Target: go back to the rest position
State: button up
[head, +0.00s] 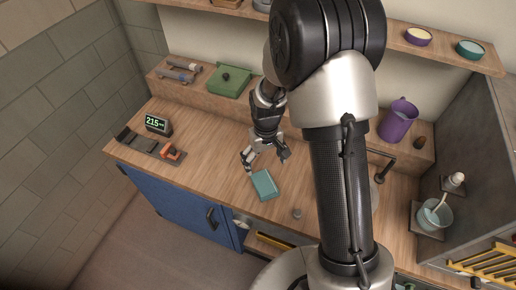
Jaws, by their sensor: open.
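My gripper (265,159) is open, pointing down above the wooden counter (215,165), left of the middle link of my arm. A teal block-like object (264,185) lies on the counter just below and in front of the gripper's fingers. The fingers look apart from it, and nothing shows between them. My arm hides part of the counter and the shelf behind it.
A digital display reading 215 (158,124) and a grey strip with an orange part (171,152) are at left. A green box (224,82) and a purple jug (398,119) stand on the back ledge. A teal bowl (434,216) is at right.

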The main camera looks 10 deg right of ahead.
jog(key=shift+r, duration=0.1)
jog(key=s+r+t+b, duration=0.1)
jog(key=s+r, duration=0.2)
jog(key=r, duration=0.5)
jog(key=s+r+t+b, duration=0.1)
jog(key=s+r, duration=0.3)
jog(key=r, duration=0.4)
jog(key=s+r+m+t+b, duration=0.1)
jog(key=s+r, duration=0.2)
jog(key=s, duration=0.4)
jog(key=s+r+t+b, duration=0.1)
jog(key=s+r+b, duration=0.1)
jog(key=s, duration=0.6)
jog(key=shift+s+r+m+t, duration=0.25)
jog(key=shift+r+m+t, duration=0.05)
jog(key=shift+r+m, duration=0.15)
jog(key=shift+d, duration=0.1)
